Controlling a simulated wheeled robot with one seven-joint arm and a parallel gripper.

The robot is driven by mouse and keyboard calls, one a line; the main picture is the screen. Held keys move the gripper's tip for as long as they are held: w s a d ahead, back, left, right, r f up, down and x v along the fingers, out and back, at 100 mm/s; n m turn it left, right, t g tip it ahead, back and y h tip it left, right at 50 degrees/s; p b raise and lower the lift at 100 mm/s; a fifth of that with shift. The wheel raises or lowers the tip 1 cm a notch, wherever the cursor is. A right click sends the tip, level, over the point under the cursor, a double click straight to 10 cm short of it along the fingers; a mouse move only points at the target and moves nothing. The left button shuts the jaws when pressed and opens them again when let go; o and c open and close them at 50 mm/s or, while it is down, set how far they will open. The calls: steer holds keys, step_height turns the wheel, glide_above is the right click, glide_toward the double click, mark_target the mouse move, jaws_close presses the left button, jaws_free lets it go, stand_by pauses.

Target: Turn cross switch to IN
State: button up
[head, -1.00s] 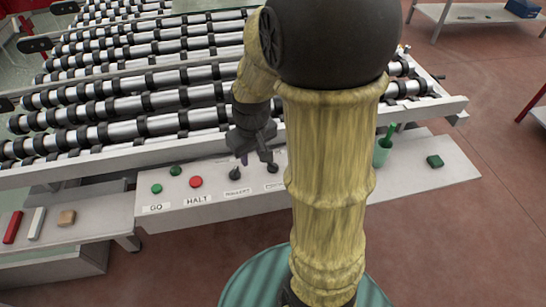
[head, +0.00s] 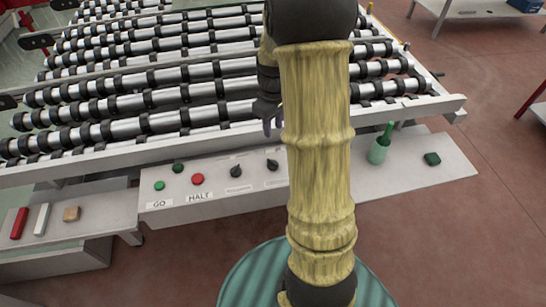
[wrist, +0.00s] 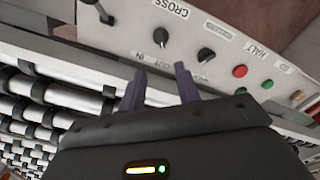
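The cross switch is a black rotary knob (wrist: 160,37) on the sloped panel, below the CROSS label (wrist: 170,9) in the wrist view. In the head view it is the right-hand knob (head: 272,165). Its pointer looks tilted, but I cannot tell surely which mark it points to. My gripper (wrist: 160,75) is open and empty, its two purple fingers apart and clear of the knob. In the head view my gripper (head: 272,128) is above the panel's back edge by the rollers, partly hidden by my arm.
A second black knob (head: 235,171) sits left of the switch, then a red button (head: 197,179) and a green button (head: 159,186). Roller conveyor (head: 180,98) lies behind the panel. A green bottle in a cup (head: 379,152) stands right. My arm hides the panel's middle.

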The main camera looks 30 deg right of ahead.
mark_target(273, 161)
step_height(273, 161, down, 15)
steer(key=shift+a+f+p, duration=0.1)
steer(key=shift+p, duration=1)
jaws_close()
